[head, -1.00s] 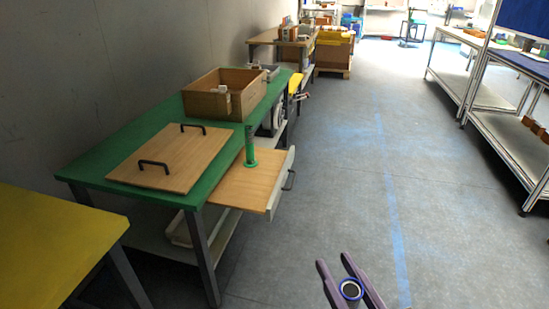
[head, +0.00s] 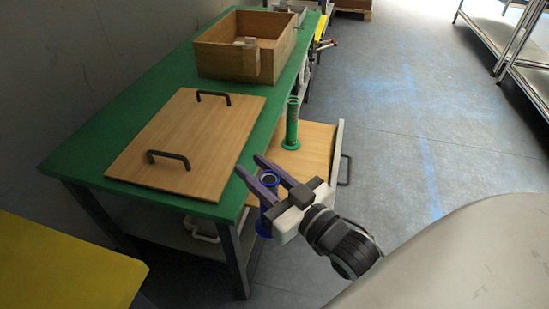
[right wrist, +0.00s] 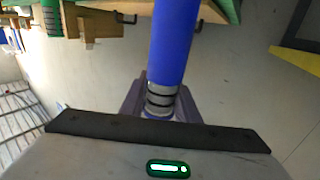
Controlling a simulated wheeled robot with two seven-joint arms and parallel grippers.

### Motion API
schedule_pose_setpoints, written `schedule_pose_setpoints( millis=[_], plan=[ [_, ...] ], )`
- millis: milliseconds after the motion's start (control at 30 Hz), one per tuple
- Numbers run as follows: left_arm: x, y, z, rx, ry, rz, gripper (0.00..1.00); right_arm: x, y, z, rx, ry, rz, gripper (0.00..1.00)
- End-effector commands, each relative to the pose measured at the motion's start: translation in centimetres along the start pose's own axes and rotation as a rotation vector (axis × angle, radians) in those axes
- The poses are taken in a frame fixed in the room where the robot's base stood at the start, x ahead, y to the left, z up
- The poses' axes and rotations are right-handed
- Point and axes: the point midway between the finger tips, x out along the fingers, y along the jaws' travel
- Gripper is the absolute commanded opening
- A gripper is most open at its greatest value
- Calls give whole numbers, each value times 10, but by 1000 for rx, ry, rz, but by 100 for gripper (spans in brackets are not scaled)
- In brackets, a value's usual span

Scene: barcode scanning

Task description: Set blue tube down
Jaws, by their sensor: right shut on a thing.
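My right gripper (head: 266,180) is shut on the blue tube (head: 269,179), beside the front edge of the green table. The tube's dark open top shows between the purple fingers, and part of its blue base (head: 263,229) shows below them. In the right wrist view the blue tube (right wrist: 173,45) runs up the picture from between the fingers (right wrist: 160,100), with a silver and black banded part near them. A green tube (head: 292,124) stands upright on the pulled-out wooden drawer board (head: 318,145). My left gripper is not in view.
The green table (head: 150,95) bears a wooden lid (head: 190,135) with two black handles and an open wooden box (head: 278,55). A yellow surface (head: 60,265) is at lower left. Blue-grey floor (head: 400,150) is free on the right.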

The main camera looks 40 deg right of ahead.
Motion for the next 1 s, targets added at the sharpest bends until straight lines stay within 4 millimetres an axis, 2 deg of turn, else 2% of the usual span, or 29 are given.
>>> schedule_pose_setpoints(
  millis=[33,100,200,300,400,500,567,700,900,1000],
  plan=[
    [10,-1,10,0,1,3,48,24,17,6,-21,10,-22,0],
    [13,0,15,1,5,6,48,50,40,5,-26,5,-36,0],
    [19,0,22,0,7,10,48,84,77,-9,-35,0,-36,0],
    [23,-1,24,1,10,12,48,107,110,-30,-38,0,-21,0],
    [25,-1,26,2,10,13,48,119,132,-47,-36,1,-7,0],
    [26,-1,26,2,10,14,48,124,144,-56,-31,3,1,0],
    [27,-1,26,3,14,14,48,126,148,-52,-29,1,4,0],
    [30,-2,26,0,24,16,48,126,149,-28,-27,-2,5,0],
    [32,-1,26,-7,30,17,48,126,149,-8,-28,2,4,0],
    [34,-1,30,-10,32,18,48,125,150,8,-29,0,4,0]
  ],
)
